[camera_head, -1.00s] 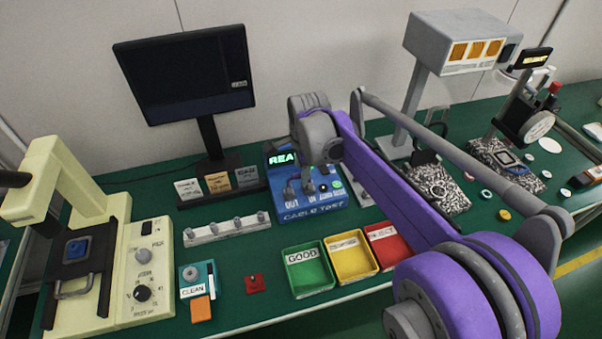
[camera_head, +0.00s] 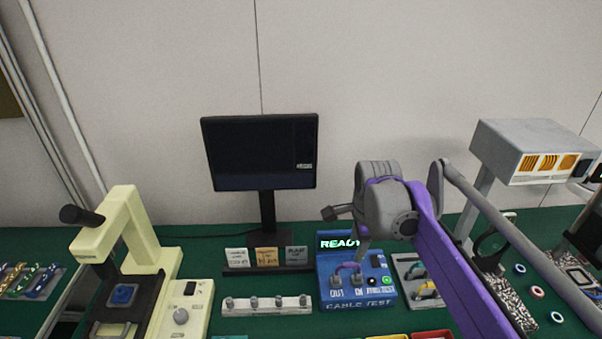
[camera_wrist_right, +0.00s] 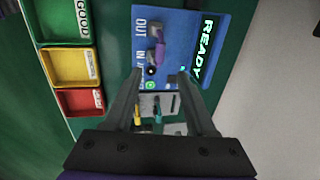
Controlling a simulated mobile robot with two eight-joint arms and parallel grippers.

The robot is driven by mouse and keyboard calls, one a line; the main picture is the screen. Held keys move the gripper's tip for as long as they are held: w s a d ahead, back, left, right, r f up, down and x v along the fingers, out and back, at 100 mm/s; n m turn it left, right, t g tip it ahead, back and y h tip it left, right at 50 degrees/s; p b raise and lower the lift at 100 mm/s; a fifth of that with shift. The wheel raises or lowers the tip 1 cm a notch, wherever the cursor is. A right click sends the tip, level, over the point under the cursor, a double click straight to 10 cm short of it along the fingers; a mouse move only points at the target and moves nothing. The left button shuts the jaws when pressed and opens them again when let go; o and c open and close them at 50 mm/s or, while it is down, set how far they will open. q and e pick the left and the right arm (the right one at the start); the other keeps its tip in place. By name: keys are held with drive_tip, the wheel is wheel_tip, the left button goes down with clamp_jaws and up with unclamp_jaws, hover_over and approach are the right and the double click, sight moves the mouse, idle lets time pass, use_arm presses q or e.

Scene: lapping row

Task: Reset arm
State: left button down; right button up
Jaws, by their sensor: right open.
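My right gripper (camera_head: 345,231) is open and empty above the blue cable tester (camera_head: 330,293), whose lit screen reads READY. In the right wrist view its two fingers (camera_wrist_right: 160,74) are spread, with nothing between them. A short purple cable (camera_head: 348,266) joins the plugs at the tester's OUT and IN sockets; it also shows in the right wrist view (camera_wrist_right: 158,48), beyond the fingers and apart from them. My purple right arm comes in from the lower right. My left gripper is in neither view.
A grey cable holder (camera_head: 408,268) stands right of the tester. A white rack (camera_head: 266,306) and a dark monitor (camera_head: 260,153) are to its left. A cream press (camera_head: 130,240) stands further left. Green, yellow and red trays (camera_wrist_right: 65,24) lie near the tester.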

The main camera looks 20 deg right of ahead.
drive_tip(key=s+a+f+n+t+p, duration=0.1)
drive_tip(key=s+a+f+n, duration=0.3)
drive_tip(key=s+n, duration=0.5)
drive_tip(key=s+a+f+n+t+p, duration=0.2)
drive_tip(key=s+a+n, duration=0.4)
drive_tip(key=s+n, duration=0.4)
drive_tip(key=shift+a+f+n+y+p, duration=0.2)
drive_tip(key=shift+f+n+y+p, duration=0.1)
drive_tip(key=shift+f+n+p, duration=0.65)
drive_tip(key=shift+s+d+r, duration=0.1)
drive_tip(key=shift+d, duration=0.05)
